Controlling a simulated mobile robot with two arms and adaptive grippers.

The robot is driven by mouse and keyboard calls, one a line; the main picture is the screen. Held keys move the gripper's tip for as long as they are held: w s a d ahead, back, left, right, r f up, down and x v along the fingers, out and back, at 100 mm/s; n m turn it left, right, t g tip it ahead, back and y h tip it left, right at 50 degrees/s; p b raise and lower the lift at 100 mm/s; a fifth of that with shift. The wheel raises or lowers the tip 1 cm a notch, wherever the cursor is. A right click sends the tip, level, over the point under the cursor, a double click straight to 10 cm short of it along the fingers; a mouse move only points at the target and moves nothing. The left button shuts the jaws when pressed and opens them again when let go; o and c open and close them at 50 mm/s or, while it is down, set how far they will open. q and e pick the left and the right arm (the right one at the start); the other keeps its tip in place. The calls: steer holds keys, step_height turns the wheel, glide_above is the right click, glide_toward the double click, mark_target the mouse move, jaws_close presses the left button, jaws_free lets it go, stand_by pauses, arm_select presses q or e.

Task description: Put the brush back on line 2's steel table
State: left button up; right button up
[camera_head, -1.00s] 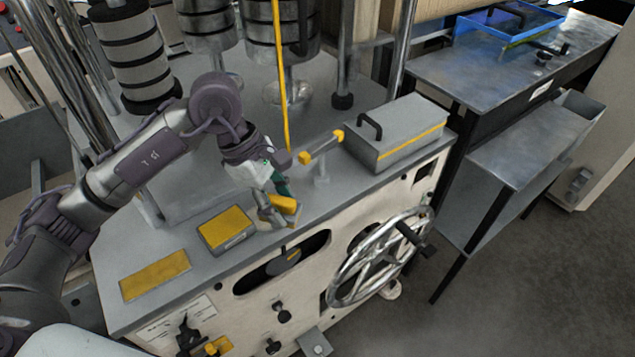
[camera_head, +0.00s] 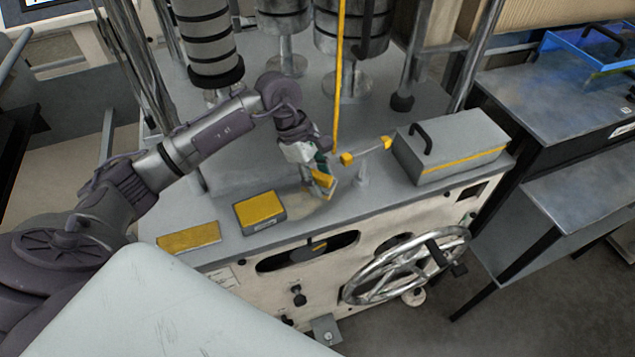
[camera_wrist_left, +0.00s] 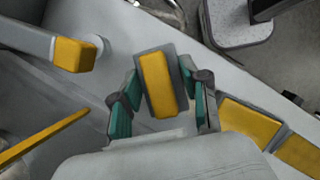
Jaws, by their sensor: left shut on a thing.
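The brush (camera_wrist_left: 158,84), a grey block with a yellow top, sits between the teal fingers of my left gripper (camera_wrist_left: 160,98) in the left wrist view. In the head view my left gripper (camera_head: 318,184) is shut on the brush (camera_head: 322,179), low over the machine's grey top, near its front edge. I cannot tell whether the brush touches that top. A steel table (camera_head: 530,100) stands at the right, beyond the machine; no line number is readable on it. My right gripper is out of view.
On the machine top (camera_head: 225,240) are a yellow-topped block (camera_head: 260,211), a flat yellow plate (camera_head: 188,238), a yellow-ended bar (camera_head: 366,150) and a grey handled box (camera_head: 450,146). A yellow upright (camera_head: 339,80) rises behind the gripper. A handwheel (camera_head: 405,265) juts out in front. A blue tray (camera_head: 590,47) lies on the steel table.

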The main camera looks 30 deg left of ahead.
mark_target(317, 200)
arm_select(q)
steer(key=shift+w+a+f, duration=0.2)
steer(key=shift+a+f, duration=0.1)
steer(key=shift+f, duration=0.05)
step_height(317, 200, down, 3)
steer(key=shift+s+f+p, duration=0.1)
steer(key=shift+p, duration=0.95)
steer(key=shift+f, duration=0.25)
steer(key=shift+f+b, duration=0.25)
steer(key=shift+b, duration=0.1)
steer(key=o, duration=1)
steer(key=shift+r, duration=0.1)
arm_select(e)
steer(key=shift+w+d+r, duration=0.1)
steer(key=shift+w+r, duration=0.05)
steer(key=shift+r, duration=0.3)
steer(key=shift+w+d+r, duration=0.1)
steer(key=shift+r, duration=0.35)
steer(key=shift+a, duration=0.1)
arm_select(q)
steer(key=shift+r, duration=0.1)
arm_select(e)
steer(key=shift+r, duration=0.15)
